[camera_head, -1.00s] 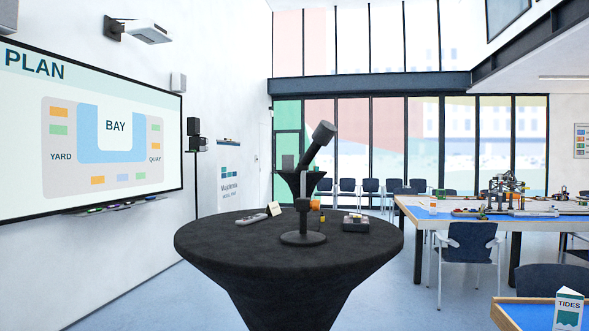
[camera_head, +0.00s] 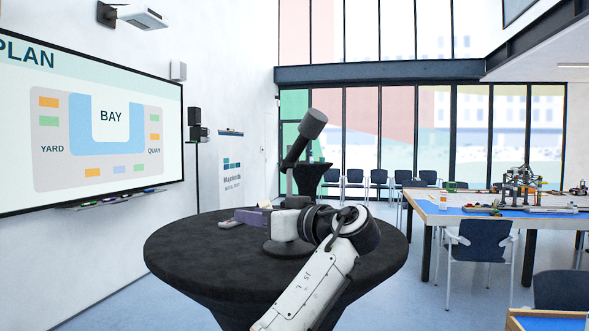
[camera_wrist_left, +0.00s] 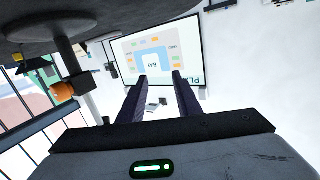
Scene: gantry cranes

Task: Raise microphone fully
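The black microphone (camera_head: 304,136) tilts up to the right on its stand above the round black table. Its round base (camera_head: 287,248) rests on the table; my left arm hides most of the post. In the left wrist view, which is turned over, the stand's post (camera_wrist_left: 68,55) and an orange part (camera_wrist_left: 71,88) are left of the fingers. My left gripper (camera_head: 240,215) points left across the stand just above the table. It also shows in the left wrist view (camera_wrist_left: 159,76), with its dark purple fingers apart and nothing between them. My right gripper is out of view.
The black round table (camera_head: 180,250) holds a grey remote (camera_head: 231,223) near the left gripper. A wall screen (camera_head: 90,120) is at left. A long blue-topped table (camera_head: 500,214) with crane models and chairs (camera_head: 478,250) is at right. Blue floor between them is open.

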